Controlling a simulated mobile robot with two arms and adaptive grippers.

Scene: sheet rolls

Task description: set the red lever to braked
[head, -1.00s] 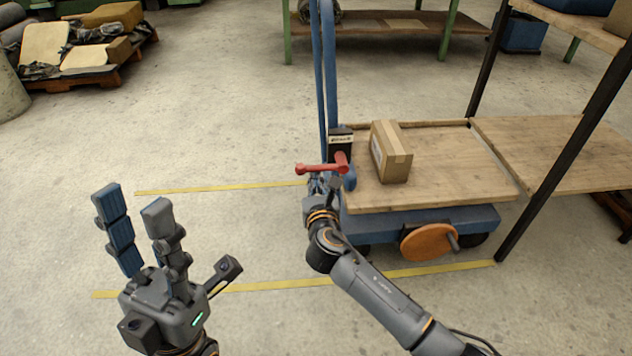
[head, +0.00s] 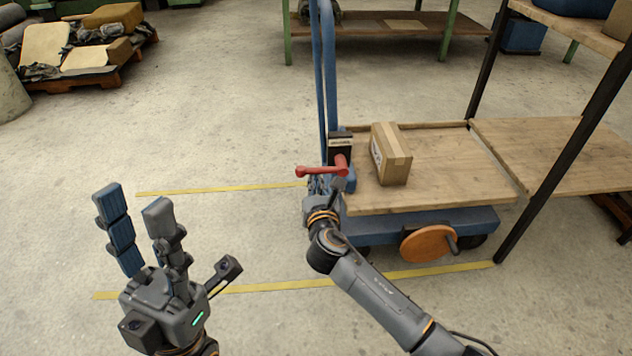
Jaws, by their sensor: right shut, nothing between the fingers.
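The red lever (head: 320,171) is on the near left corner of the blue cart (head: 420,222), below a small black-and-white plate (head: 341,146). Its arm points left from a red hub, with a knob at its left end. My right gripper (head: 318,184) is shut and empty, just below the lever's arm. It is small and partly hidden, and I cannot tell whether it touches the lever. The plate's text is too small to read. My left gripper (head: 134,218) is open and empty, with its fingers up, over the floor at the left.
A cardboard box (head: 391,154) sits on the cart's wooden deck (head: 450,165). An orange hand wheel (head: 428,244) is on the cart's near side. A shelf with dark posts (head: 563,150) stands at the right.

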